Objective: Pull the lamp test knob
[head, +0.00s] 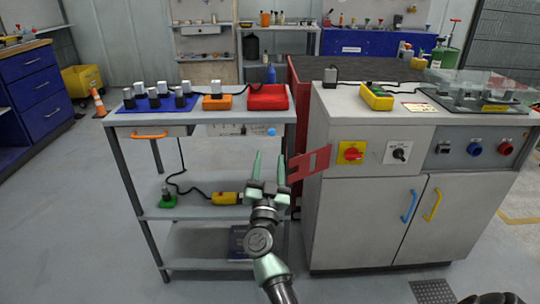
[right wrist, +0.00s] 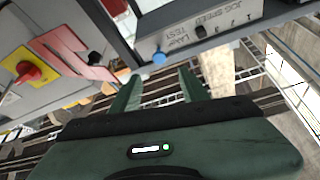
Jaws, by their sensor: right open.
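A round blue knob (right wrist: 158,57) sticks out of a grey panel (right wrist: 205,22) in the right wrist view. The panel has printed labels; one reads like "jog speed", and a smaller one by the blue knob seems to include "test". In the head view the blue knob (head: 271,131) shows small under the cart's top. My right gripper (head: 269,165) is open and empty, its fingers pointing toward the panel. In the right wrist view the knob appears just beyond the gap between the fingertips (right wrist: 158,80), apparently untouched. My left gripper is not in view.
A red slotted plate (head: 310,163) stands close to the right of my right gripper, on the cabinet side. The cabinet's yellow-backed red switch (head: 352,153) is beyond it. The cart's lower shelf (head: 200,212) holds a yellow device (head: 226,198). A black knob (right wrist: 200,31) is near the blue one.

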